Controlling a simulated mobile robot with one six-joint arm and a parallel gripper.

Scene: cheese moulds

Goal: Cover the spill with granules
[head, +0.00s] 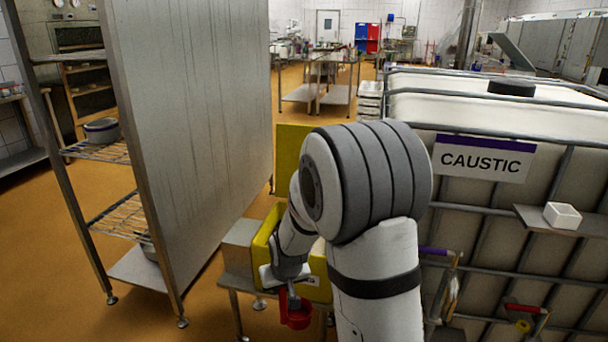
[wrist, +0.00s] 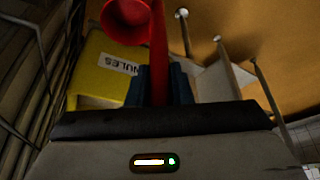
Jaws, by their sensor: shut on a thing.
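My gripper (head: 291,288) is shut on the upright handle of a red scoop (head: 296,312). In the wrist view the scoop's handle (wrist: 158,55) runs between my two dark blue fingers (wrist: 157,85), with the round red bowl at the top. I cannot tell whether anything is in the bowl. A yellow granules bin (head: 262,235) stands just behind my gripper, partly hidden by my arm. Its label, ending in "NULES", shows in the wrist view (wrist: 118,64). A yellow panel (head: 288,150), seemingly its raised lid, stands behind it. No spill is visible.
A large caged tank marked CAUSTIC (head: 484,158) fills the right side, with a small white tub (head: 562,215) on its ledge. A tall steel panel with wire shelves (head: 195,120) stands at the left. A low steel stand (head: 240,240) bears the bin. Open floor (head: 60,240) lies at the left.

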